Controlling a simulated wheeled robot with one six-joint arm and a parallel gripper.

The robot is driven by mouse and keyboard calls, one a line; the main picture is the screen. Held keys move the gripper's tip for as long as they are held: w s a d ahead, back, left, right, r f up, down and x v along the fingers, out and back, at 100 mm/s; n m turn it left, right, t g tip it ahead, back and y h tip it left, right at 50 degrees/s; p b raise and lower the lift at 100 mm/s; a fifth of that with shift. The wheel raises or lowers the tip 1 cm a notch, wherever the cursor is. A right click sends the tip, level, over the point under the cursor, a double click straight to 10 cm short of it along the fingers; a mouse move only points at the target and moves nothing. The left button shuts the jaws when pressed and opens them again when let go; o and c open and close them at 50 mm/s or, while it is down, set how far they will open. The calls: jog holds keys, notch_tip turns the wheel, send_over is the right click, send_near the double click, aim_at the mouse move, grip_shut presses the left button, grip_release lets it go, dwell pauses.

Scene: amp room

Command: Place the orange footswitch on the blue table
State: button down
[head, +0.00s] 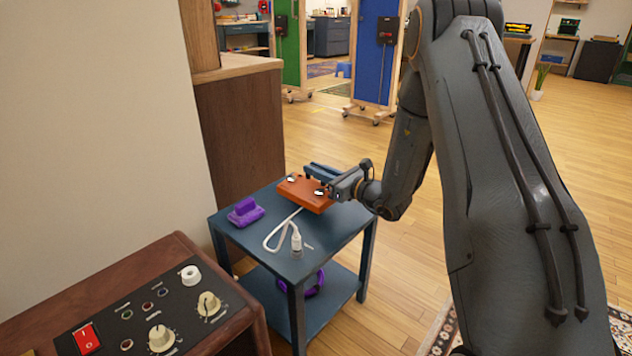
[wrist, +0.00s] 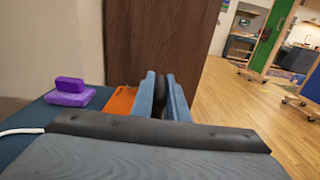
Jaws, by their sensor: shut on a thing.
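The orange footswitch (head: 303,194) is a flat box with light round knobs on top, at the far side of the blue table (head: 262,238). It is level; I cannot tell whether its underside touches the tabletop. A white cable runs from it to a plug (head: 296,241) on the table. My gripper (head: 324,178) is at its back right edge, shut on it. In the wrist view the blue fingers (wrist: 164,98) stand upright with a dark piece between them, and part of the orange footswitch (wrist: 121,101) shows left of them. The exact grip is hidden.
A purple block-shaped thing (head: 246,212) sits on the table's left side, also in the wrist view (wrist: 71,92). Another purple thing (head: 314,283) is on the lower shelf. A brown amp (head: 150,315) with knobs stands front left.

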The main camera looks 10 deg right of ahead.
notch_tip(320, 180, down, 3)
jog(key=shift+r+b, duration=0.15)
jog(key=shift+b, duration=0.25)
jog(key=shift+r, duration=0.1)
jog(key=c, duration=1.7)
grip_release()
